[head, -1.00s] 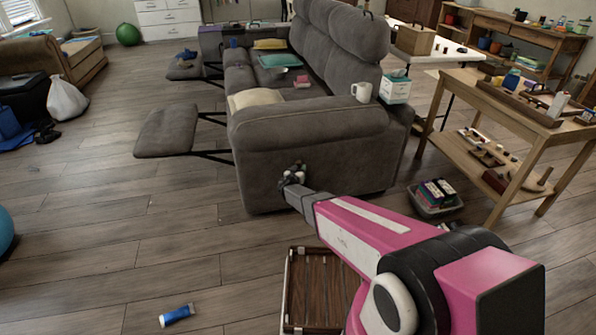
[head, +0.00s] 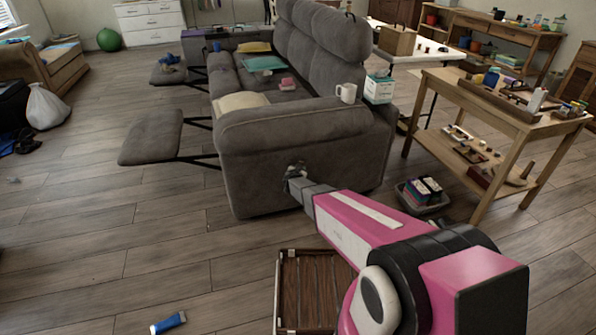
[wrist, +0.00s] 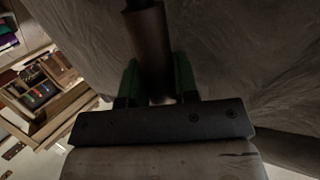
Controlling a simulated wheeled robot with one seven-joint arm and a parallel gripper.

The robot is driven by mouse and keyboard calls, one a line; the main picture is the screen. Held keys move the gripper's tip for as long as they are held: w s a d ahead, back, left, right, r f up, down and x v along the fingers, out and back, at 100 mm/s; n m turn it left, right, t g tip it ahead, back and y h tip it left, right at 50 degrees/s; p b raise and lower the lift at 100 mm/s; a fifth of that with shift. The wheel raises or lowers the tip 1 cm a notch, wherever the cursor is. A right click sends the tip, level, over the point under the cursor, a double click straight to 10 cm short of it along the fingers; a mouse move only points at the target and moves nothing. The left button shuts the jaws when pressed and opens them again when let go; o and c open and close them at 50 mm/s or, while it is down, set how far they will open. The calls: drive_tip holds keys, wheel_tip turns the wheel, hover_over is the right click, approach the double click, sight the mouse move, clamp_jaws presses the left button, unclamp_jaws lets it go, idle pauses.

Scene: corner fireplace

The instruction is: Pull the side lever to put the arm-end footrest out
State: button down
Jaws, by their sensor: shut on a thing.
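The grey reclining sofa (head: 262,160) stands mid-room with its end panel towards me. Its arm-end footrest (head: 150,138) is out, held level on dark metal struts to the left of the sofa. My gripper (head: 294,172) is at the side lever on the end panel; the lever is mostly hidden by it in the head view. In the wrist view the lever (wrist: 148,45) is a dark brown bar between the green fingertips of my gripper (wrist: 156,82), which is shut on it. The grey upholstery lies close behind.
A far footrest (head: 168,75) is also out. A slatted wooden tray (head: 305,290) and a blue tube (head: 168,323) lie on the floor near me. A bin of boxes (head: 424,196) and a wooden workbench (head: 478,185) stand to the right.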

idle(0.3)
drive_tip(key=c, duration=0.9)
unclamp_jaws()
drive_tip(key=shift+o, duration=0.2)
drive_tip(key=shift+s, duration=0.1)
drive_tip(key=v, duration=1)
drive_tip(key=shift+s, duration=0.3)
drive_tip(key=shift+r, duration=0.1)
